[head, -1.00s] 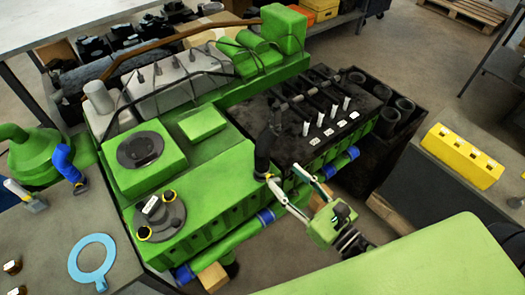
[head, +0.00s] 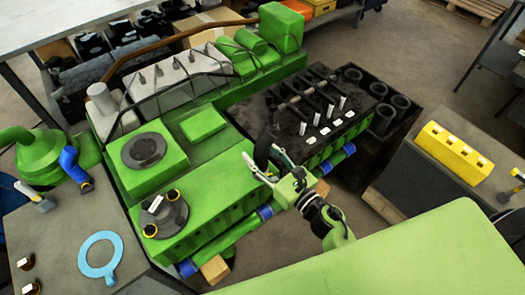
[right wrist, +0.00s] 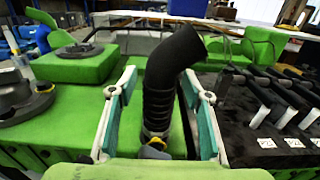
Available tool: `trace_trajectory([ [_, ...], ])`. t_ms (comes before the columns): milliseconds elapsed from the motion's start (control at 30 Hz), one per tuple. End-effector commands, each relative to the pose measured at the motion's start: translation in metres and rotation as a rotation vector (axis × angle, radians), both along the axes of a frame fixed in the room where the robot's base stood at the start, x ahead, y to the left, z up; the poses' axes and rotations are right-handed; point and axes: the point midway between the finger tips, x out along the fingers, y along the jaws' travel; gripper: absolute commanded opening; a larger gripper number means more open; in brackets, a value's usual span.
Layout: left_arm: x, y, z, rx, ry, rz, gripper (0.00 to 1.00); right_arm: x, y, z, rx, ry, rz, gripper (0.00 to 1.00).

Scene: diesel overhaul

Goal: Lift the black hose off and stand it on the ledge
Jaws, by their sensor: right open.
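The black hose (head: 264,143) stands upright on the green engine, beside the black cylinder-head section. In the right wrist view the hose (right wrist: 162,92) is ribbed low down and bends to the right at its top. A yellow piece shows at its foot. My right gripper (head: 262,165) is open, its fingers pointing at the hose. In the right wrist view the two teal-padded fingers (right wrist: 158,110) stand on either side of the hose, with a gap on each side. Whether they reach fully around it is unclear. My left gripper is out of view. I cannot tell which surface is the ledge.
White-tipped levers stand on the black section (head: 320,115) right of the hose. A black box of cylinders (head: 385,112) stands beyond it. A yellow block (head: 454,152) lies on a grey bench at right. A blue ring (head: 100,255) lies on the left table.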

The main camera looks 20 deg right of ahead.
Motion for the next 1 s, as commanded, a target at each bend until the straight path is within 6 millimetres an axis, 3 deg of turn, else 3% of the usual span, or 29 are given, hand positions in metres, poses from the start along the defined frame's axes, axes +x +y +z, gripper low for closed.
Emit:
trace_trajectory([
  [67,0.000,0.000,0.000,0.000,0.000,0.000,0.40,0.000,0.000,0.000,0.000,0.000,0.000,0.45],
  [233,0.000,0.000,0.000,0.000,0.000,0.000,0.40,0.000,0.000,0.000,0.000,0.000,0.000,0.04],
  [267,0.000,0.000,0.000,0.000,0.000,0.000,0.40,0.000,0.000,0.000,0.000,0.000,0.000,0.00],
  [633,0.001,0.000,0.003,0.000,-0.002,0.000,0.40,0.000,0.000,0.009,-0.004,-0.003,0.003,0.00],
  [1000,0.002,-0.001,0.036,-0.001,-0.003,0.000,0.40,-0.001,0.000,0.083,-0.006,-0.004,0.004,0.00],
])
